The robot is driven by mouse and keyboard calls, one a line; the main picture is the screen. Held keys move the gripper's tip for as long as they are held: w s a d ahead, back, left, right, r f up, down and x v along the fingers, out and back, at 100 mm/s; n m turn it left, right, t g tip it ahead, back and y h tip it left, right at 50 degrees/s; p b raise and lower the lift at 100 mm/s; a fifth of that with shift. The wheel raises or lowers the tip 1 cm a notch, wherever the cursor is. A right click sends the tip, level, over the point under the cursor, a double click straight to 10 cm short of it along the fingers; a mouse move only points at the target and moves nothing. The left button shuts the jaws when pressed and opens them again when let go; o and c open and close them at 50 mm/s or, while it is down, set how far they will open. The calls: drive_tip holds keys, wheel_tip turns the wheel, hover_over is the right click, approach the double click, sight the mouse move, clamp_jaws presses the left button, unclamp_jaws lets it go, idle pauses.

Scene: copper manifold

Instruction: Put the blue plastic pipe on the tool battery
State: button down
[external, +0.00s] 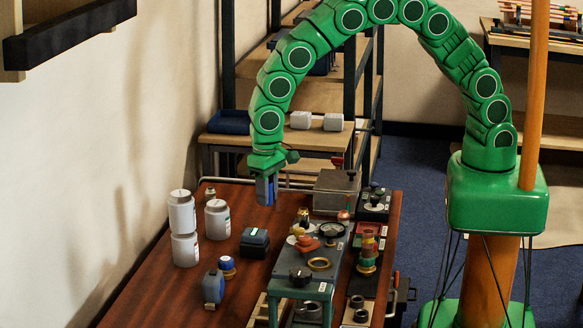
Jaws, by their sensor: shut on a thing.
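My gripper (265,190) hangs from the green arm above the back part of the brown workbench, pointing down. It is shut on a narrow blue piece, which looks like the blue plastic pipe (272,188); the fingers hide much of it. A dark block with a teal top, which looks like the tool battery (255,242), rests on the bench below the gripper and slightly to its left. The gripper and the blue piece are apart from it. The top of the dark block looks bare.
White jars (217,220) stand left of the dark block, two of them stacked. A blue-grey item (213,287) and a blue-capped brass fitting (227,266) are in front. A raised grey stand (300,275) with fittings is to the right. A metal box (336,191) stands behind.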

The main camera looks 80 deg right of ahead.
sight(254, 232)
drive_tip(key=shift+w+a+f, duration=0.25)
drive_tip(key=shift+w+f, duration=0.25)
drive_tip(key=shift+f, duration=0.15)
drive_tip(key=shift+w+a+f, duration=0.2)
drive_tip(key=shift+w+f, duration=0.3)
drive_tip(key=shift+f, duration=0.2)
drive_tip(key=shift+w+a+f, duration=0.25)
drive_tip(key=shift+w+f, duration=0.25)
drive_tip(key=shift+f, duration=0.15)
drive_tip(key=shift+w+f, duration=0.1)
drive_tip(key=shift+f, duration=1.5)
drive_tip(key=c, duration=0.9)
unclamp_jaws()
drive_tip(key=shift+f, duration=0.1)
wheel_tip(254, 232, up, 12)
drive_tip(key=shift+r, duration=0.15)
